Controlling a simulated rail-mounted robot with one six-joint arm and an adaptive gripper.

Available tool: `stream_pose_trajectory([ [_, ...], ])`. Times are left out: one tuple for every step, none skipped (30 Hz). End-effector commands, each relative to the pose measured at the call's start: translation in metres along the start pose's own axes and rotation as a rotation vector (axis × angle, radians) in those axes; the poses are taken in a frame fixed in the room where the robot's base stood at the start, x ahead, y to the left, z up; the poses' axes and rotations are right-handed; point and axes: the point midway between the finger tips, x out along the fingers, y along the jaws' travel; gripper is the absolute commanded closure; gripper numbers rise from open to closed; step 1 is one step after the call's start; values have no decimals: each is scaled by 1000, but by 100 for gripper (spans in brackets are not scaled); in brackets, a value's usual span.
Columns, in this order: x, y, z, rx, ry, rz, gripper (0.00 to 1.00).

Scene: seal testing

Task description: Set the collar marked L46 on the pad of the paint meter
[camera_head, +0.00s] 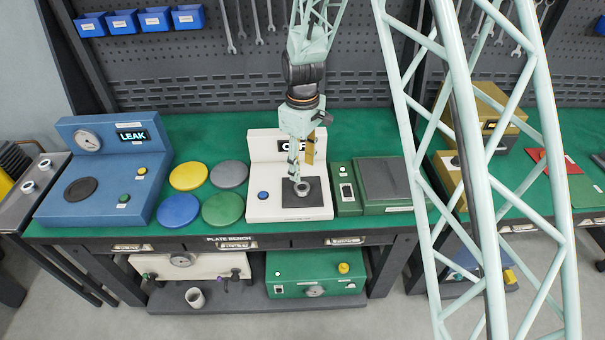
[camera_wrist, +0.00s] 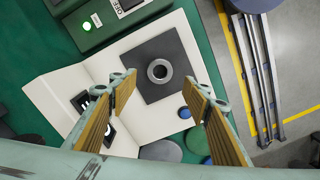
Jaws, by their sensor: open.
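A grey metal collar (camera_head: 301,188) stands on the dark square pad (camera_head: 318,203) of the white meter (camera_head: 262,208). I take this meter to be the paint meter, but no name on it is readable. In the wrist view the collar (camera_wrist: 160,71) lies flat near the middle of the pad (camera_wrist: 138,57), its hole facing up. No mark on it can be read. My gripper (camera_head: 301,168) is above the collar. In the wrist view my gripper (camera_wrist: 163,88) has its fingers wide apart, with nothing held between them.
A blue tester (camera_head: 110,185) reading LEAK stands at the left. Two more collars (camera_head: 28,187) sit on a grey stand beside it. Coloured discs (camera_head: 189,176) lie between tester and meter. A green device (camera_head: 385,185) adjoins the meter's right side. A pegboard (camera_head: 200,75) rises behind the bench.

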Motion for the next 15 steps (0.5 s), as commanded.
stream_pose_trajectory([
  [-7, 0, 0, 0, 1, 1, 56],
  [-11, 0, 0, 0, 1, 1, 56],
  [-15, 0, 0, 0, 1, 1, 56],
  [-18, 0, 0, 0, 1, 1, 56],
  [-22, 0, 0, 0, 1, 1, 56],
  [-25, 0, 0, 0, 1, 1, 56],
  [-27, 0, 0, 0, 1, 1, 56],
  [-29, 0, 0, 0, 1, 1, 56],
  [-31, 0, 0, 0, 1, 1, 56],
  [-33, 0, 0, 0, 0, 0, 56],
  [-34, 0, 0, 0, 0, 0, 56],
  [-35, 0, 0, 0, 0, 0, 56],
  [-36, 0, 0, 0, 0, 0, 56],
  [-36, 0, 0, 0, 0, 0, 56],
  [-37, 0, 0, 0, -1, -1, 56],
])
